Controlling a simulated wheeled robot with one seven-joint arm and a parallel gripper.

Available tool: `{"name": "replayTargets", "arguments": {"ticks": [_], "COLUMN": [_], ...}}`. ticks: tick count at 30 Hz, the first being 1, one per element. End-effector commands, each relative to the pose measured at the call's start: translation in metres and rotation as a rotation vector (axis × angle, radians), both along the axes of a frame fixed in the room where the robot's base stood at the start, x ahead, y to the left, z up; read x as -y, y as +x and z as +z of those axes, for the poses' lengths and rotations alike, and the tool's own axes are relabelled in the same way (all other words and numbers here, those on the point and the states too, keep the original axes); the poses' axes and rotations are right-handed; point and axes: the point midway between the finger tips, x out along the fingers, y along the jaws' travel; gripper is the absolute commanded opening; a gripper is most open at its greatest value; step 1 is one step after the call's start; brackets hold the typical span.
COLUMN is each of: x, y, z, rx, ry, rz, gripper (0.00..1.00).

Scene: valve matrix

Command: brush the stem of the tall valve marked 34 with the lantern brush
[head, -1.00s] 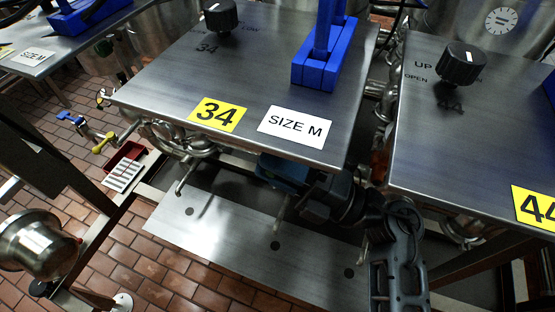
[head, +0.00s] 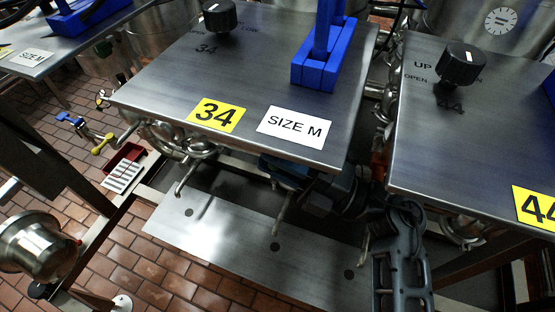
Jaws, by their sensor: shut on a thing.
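A steel plate (head: 270,85) bears a yellow label "34" (head: 217,115) and a white label "SIZE M" (head: 295,127). The number 34 is also printed near a black knob (head: 220,16) on it. A blue upright piece in a blue block (head: 326,70) stands on the plate. My arm (head: 400,225) comes up from the lower right and reaches in under the plate's front edge. My gripper is hidden beneath the plate. I do not see the lantern brush or the valve's stem.
At right, another plate (head: 485,130) has a knob (head: 461,63) and a "44" label (head: 542,208). Pipework (head: 185,145) hangs under the 34 plate. A lower steel shelf (head: 235,228) is bare. Red tray (head: 127,158) and steel bowl (head: 38,243) are at left.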

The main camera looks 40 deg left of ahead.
Motion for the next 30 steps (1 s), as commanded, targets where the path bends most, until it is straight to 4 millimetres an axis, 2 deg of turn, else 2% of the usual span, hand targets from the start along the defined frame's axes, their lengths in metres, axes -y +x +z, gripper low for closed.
{"name": "replayTargets", "arguments": {"ticks": [10,30], "x": [0.005,0.016], "y": [-0.003,-0.049], "z": [0.001,0.001], "rx": [-0.001,-0.001], "ry": [0.0,0.0], "rz": [0.0,-0.001], "gripper": [0.0,0.0]}}
